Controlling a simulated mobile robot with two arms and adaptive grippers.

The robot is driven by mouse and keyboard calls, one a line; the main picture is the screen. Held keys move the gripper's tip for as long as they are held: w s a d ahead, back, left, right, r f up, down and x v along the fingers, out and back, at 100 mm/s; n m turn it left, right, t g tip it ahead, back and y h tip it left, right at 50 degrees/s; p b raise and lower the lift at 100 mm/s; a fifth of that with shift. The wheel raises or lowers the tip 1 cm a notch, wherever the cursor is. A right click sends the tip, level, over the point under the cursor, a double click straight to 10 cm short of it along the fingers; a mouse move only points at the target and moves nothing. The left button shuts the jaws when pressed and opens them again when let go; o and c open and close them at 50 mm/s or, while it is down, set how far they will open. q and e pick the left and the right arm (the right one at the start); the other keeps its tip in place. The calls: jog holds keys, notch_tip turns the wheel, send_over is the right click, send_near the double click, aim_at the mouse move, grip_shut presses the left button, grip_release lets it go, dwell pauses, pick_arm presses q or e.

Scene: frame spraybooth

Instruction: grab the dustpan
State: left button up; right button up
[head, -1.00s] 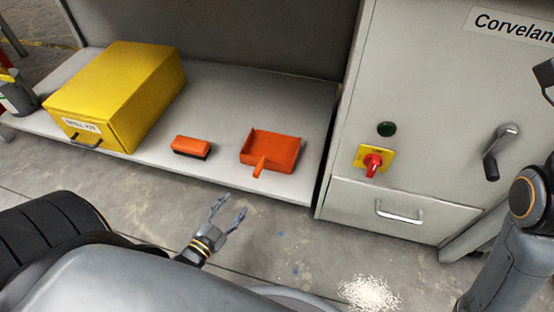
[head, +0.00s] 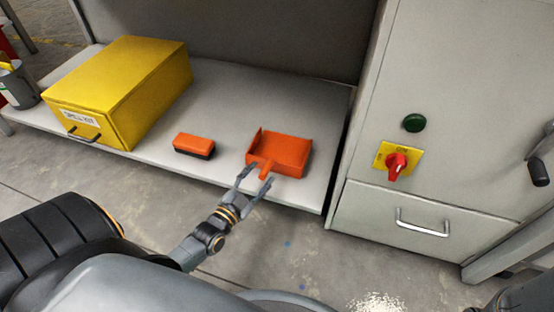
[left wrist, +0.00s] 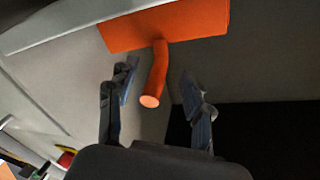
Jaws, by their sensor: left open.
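The orange dustpan (head: 282,152) lies on the grey shelf, its short handle pointing toward the front edge. It also shows in the left wrist view (left wrist: 185,27), where its handle (left wrist: 156,75) extends down between the fingers. My left gripper (head: 255,180) is open at the handle's end. In the left wrist view the two fingers (left wrist: 160,100) stand apart, one on each side of the handle, with gaps on both sides. My right gripper is not in view.
An orange brush (head: 193,144) with dark bristles lies left of the dustpan. A yellow spill kit box (head: 125,85) stands further left on the shelf (head: 235,95). A grey cabinet (head: 440,110) with a red switch (head: 396,164) rises at the right. White powder (head: 378,303) lies on the floor.

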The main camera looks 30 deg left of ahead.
aim_at(268, 165)
pick_arm(q)
jog(key=w+b, duration=0.2)
jog(key=w, duration=0.1)
jog(key=shift+w+d+r+b, duration=0.1)
jog(key=shift+w+d+b, duration=0.05)
jog(key=shift+w+b, duration=0.2)
jog(key=shift+w+r, duration=0.15)
jog(key=shift+w, duration=0.3)
grip_shut()
